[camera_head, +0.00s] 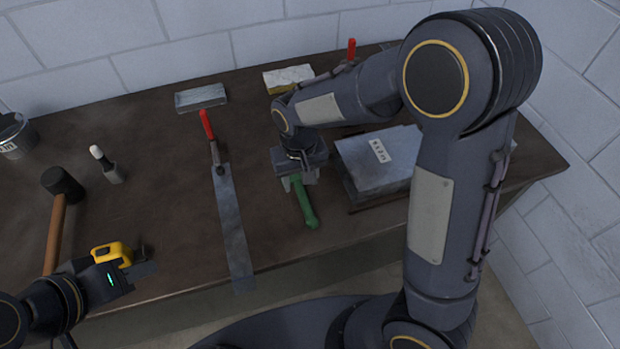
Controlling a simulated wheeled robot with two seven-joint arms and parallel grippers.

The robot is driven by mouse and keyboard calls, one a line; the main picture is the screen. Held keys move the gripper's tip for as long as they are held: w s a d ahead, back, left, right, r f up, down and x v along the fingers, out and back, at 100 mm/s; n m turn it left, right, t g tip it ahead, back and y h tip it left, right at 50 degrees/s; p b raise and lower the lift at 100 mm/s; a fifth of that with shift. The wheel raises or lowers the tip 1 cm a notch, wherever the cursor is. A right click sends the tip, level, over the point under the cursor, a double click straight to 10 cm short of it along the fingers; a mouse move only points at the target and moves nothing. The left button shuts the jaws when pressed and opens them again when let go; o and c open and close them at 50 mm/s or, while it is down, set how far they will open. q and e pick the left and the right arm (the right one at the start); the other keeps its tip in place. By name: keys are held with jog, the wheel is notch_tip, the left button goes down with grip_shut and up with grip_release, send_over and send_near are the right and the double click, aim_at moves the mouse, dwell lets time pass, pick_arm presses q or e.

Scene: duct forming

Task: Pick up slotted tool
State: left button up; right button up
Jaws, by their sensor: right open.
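A tool with a green handle (305,203) lies on the workbench near the middle; it may be the slotted tool, but no slot shows and its far end is hidden under my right gripper. My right gripper (298,182) points down, open, over that end, with its fingertips close to the handle. I cannot tell whether they touch it. My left gripper (143,268) is at the lower left, beside a yellow tool (111,253); its jaw opening is unclear.
A grey labelled block (375,160) stands to the right. A mallet (62,190) and a white-topped bottle (105,162) are at the left.

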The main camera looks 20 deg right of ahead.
aim_at(304, 198)
jog(key=f, duration=0.4)
jog(key=f+p, duration=0.1)
jog(key=f, duration=0.2)
jog(key=shift+s+d, duration=0.25)
grip_shut()
